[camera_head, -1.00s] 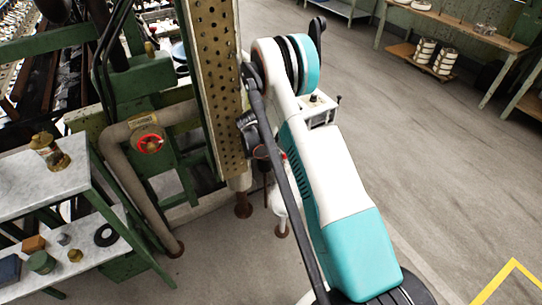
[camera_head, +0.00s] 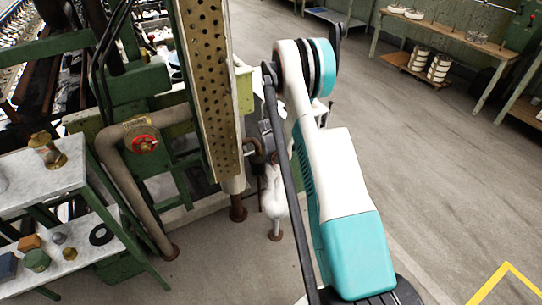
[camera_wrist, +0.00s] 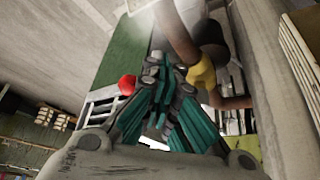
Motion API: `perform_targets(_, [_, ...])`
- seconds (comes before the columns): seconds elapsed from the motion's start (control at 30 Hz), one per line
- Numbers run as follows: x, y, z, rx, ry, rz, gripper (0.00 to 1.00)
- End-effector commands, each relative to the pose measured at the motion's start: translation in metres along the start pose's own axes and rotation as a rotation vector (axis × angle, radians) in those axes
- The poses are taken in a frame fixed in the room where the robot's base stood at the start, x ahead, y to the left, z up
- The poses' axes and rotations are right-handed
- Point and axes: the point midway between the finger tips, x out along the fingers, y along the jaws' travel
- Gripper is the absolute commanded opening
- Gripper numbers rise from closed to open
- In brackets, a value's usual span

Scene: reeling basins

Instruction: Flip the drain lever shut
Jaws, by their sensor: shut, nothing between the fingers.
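My gripper (camera_wrist: 162,78) is shut and empty in the wrist view, its teal-and-grey fingers pointing toward the pipework. A red rounded knob (camera_wrist: 127,84), possibly the end of the drain lever, shows just left of the fingertips. I cannot tell whether it touches them. A yellow, brass-like fitting (camera_wrist: 201,74) sits on a brown pipe (camera_wrist: 174,32) to the right of the fingertips. The lever's arm and its position are not clear.
A red handwheel (camera_head: 144,144) sits on a thick pipe (camera_head: 128,186) at the left. A grey-topped bench (camera_head: 75,178) with small parts stands at the lower left. Workbenches (camera_head: 445,32) line the back right. The floor on the right is open.

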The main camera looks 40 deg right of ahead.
Motion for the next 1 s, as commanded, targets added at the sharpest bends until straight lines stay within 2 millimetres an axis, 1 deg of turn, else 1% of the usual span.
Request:
perform_targets(0.07, [0.003, 0.005, -0.005, -0.060, 0.000, -0.031, 0.00])
perform_targets(0.33, [0.011, 0.013, -0.021, -0.288, 0.000, -0.145, 0.00])
perform_targets(0.6, [0.018, 0.014, -0.037, -0.488, 0.000, -0.245, 0.00])
perform_targets(1.0, [0.025, 0.013, -0.050, -0.484, -0.001, -0.240, 0.00])
